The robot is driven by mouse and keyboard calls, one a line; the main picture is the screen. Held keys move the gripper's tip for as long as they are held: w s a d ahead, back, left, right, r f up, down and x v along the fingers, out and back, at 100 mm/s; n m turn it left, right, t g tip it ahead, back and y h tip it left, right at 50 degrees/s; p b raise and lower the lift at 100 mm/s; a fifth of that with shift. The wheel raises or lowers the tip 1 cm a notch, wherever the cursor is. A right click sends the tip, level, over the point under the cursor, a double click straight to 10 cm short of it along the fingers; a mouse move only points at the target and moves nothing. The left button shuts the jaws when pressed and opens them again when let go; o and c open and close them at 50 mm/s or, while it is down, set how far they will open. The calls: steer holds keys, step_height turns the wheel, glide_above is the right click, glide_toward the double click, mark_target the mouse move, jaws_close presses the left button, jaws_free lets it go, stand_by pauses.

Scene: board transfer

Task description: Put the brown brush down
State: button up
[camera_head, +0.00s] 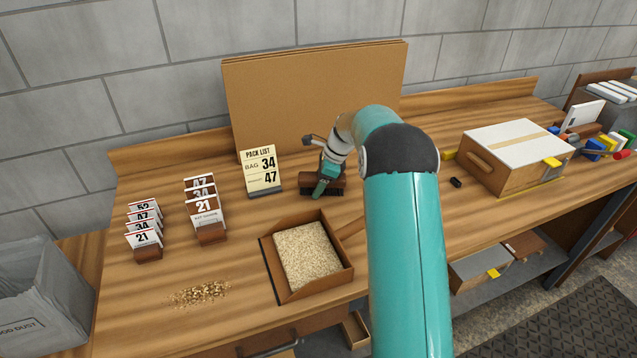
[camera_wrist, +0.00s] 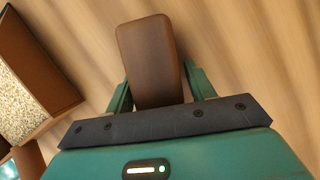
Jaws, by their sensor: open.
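The brown brush (camera_head: 335,188) rests on the wooden bench just right of the pack list sign, its dark bristles toward the bench top. In the wrist view its smooth brown top (camera_wrist: 149,58) lies partly between my fingers. My gripper (camera_head: 322,186) is at the brush; its green fingers (camera_wrist: 158,88) are open, one on each side of the brown block, with gaps showing. The rest of the brush is hidden by my gripper's palm in the wrist view.
An open wooden tray of pale grains (camera_head: 264,254) stands in front of the brush. The pack list sign (camera_head: 261,172) is close at left. Loose grains (camera_head: 200,293) lie front left. A white-topped box (camera_head: 513,150) stands right. A tall brown board (camera_head: 310,90) leans behind.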

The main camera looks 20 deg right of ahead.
steer(key=v, duration=1.2)
steer(key=shift+s+a, duration=0.1)
steer(key=s+a+r+n+t+h, duration=0.1)
steer(key=s+a+r+n, duration=0.45)
steer(key=s, duration=0.25)
steer(key=s+a+r+n+h, duration=0.1)
steer(key=s+a+r+n, duration=0.4)
steer(key=s+r, duration=0.2)
steer(key=s+a+f+n+t+h, duration=0.1)
steer(key=s+a+f+n, duration=0.1)
steer(key=s+n, duration=0.4)
steer(key=s+a+f+n+t+h, duration=0.1)
steer(key=s+a+n, duration=0.3)
steer(key=s, duration=1.2)
steer(key=shift+s+a+f+n+t, duration=0.25)
steer(key=shift+f+n+t, duration=0.2)
steer(key=shift+n, duration=0.6)
steer(key=shift+o, duration=0.5)
